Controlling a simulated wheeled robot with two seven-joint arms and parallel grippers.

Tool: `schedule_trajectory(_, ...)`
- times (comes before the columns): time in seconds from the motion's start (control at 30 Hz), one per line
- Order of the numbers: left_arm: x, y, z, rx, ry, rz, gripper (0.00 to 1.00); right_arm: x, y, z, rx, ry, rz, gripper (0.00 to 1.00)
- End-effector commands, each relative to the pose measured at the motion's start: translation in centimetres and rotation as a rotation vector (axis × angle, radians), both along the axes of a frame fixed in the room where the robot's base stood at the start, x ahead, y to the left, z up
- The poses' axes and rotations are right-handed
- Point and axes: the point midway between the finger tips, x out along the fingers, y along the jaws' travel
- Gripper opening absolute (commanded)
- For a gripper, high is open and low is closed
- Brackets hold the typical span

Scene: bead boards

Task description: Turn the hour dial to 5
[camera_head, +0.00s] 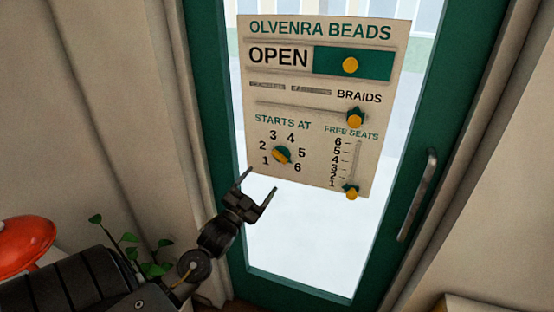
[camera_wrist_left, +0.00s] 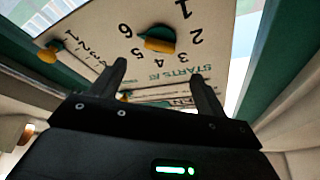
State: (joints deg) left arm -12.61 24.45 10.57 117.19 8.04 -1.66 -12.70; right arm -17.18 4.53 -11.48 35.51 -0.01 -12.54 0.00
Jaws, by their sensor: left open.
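The hour dial (camera_head: 282,155) is a round yellow and green knob under "STARTS AT", ringed by the numbers 1 to 6. It sits on the cream bead board (camera_head: 262,105) on the glass door. I cannot tell which number it points to. In the left wrist view the dial (camera_wrist_left: 158,40) shows upside down, beyond my fingertips. My left gripper (camera_head: 260,183) is open and empty, below and left of the dial and apart from it. It also shows in the left wrist view (camera_wrist_left: 158,71), with its fingers spread. My right gripper is out of view.
The board also carries an OPEN slider (camera_head: 351,65), a BRAIDS slider (camera_head: 355,118) and a FREE SEATS slider (camera_head: 351,191). A door handle (camera_head: 418,195) stands at the right. A plant (camera_head: 130,250) and a red domed object (camera_head: 28,240) are at the lower left.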

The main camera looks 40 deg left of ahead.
Motion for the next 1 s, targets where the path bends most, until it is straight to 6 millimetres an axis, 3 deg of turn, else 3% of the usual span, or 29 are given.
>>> schedule_trajectory(0.5, 8.2, 0.8, 3.0, -0.001, 0.0, 0.0, 0.75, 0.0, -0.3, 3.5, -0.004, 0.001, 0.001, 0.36)
schedule_trajectory(0.7, 9.4, 0.9, 3.2, -0.001, 0.001, 0.0, 0.75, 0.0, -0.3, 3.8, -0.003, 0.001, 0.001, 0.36)
schedule_trajectory(1.0, 9.5, 0.9, 3.1, 0.0, 0.001, 0.0, 0.72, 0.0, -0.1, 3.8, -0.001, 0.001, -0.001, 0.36)
